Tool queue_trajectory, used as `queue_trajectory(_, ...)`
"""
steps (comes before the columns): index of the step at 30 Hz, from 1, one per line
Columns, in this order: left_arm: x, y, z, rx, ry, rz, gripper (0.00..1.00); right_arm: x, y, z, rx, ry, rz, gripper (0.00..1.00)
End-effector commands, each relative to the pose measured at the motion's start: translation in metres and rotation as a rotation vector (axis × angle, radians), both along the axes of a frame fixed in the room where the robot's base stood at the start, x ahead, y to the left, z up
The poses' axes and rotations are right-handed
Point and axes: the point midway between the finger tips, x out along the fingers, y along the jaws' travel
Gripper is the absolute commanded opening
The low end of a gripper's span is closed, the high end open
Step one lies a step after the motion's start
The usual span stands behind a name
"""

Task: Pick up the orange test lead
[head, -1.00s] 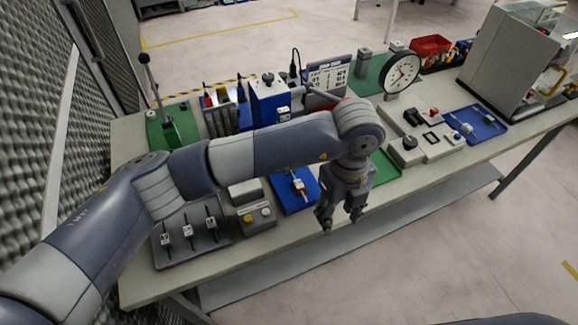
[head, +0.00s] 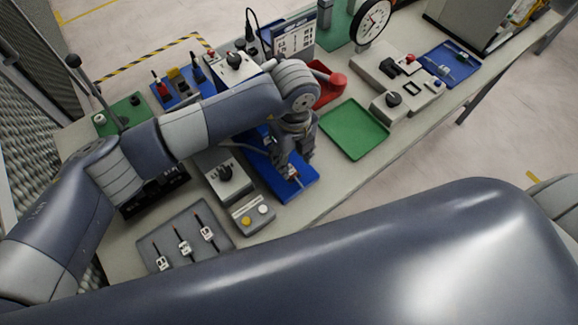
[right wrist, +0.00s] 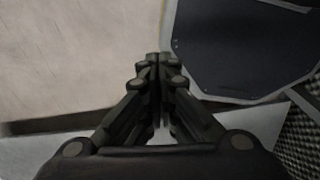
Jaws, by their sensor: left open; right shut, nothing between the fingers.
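I cannot clearly make out the orange test lead. A blue stand (head: 183,97) at the back left of the bench holds small upright pieces in red, yellowish and dark blue, too small to identify. My left gripper (head: 296,172) is open and points down over a blue board (head: 300,188), partly covering a small white-and-red part on it. My right gripper (right wrist: 160,60) shows in the right wrist view with its fingers together and empty, over pale floor.
A grey panel with several small levers (head: 185,245) and a button box (head: 253,214) lie at the front left. An empty green tray (head: 354,129) is right of the blue board. A red bin (head: 327,88) and a dial gauge (head: 374,20) stand behind. My right arm fills the foreground.

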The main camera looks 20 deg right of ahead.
Motion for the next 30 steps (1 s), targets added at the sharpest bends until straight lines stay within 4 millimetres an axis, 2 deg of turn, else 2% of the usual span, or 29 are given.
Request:
queue_trajectory(7,-0.004,0.002,-0.022,0.001,0.005,0.001,0.43,0.044,0.003,0.025,0.008,-0.068,0.002,0.0)
queue_trajectory(10,-0.004,0.002,-0.037,0.001,0.003,0.002,0.43,0.055,0.004,0.031,0.009,-0.085,0.002,0.0)
queue_trajectory(14,-0.003,0.001,-0.049,0.0,0.0,0.001,0.43,0.052,0.005,0.033,0.01,-0.078,0.001,0.0)
queue_trajectory(21,-0.003,0.001,-0.052,-0.001,0.0,0.0,0.43,0.027,0.011,0.031,0.015,-0.04,-0.002,0.0)
queue_trajectory(22,-0.003,0.001,-0.052,-0.001,0.0,0.0,0.41,0.025,0.012,0.03,0.015,-0.037,-0.002,0.0)
queue_trajectory(23,-0.003,0.001,-0.052,-0.001,0.0,0.0,0.34,0.023,0.012,0.03,0.016,-0.034,-0.002,0.0)
queue_trajectory(27,-0.003,0.001,-0.052,-0.001,0.0,0.0,0.03,0.024,0.012,0.03,0.015,-0.035,-0.002,0.0)
queue_trajectory(30,-0.003,0.001,-0.052,-0.001,0.0,0.0,0.0,0.027,0.011,0.03,0.015,-0.04,-0.002,0.0)
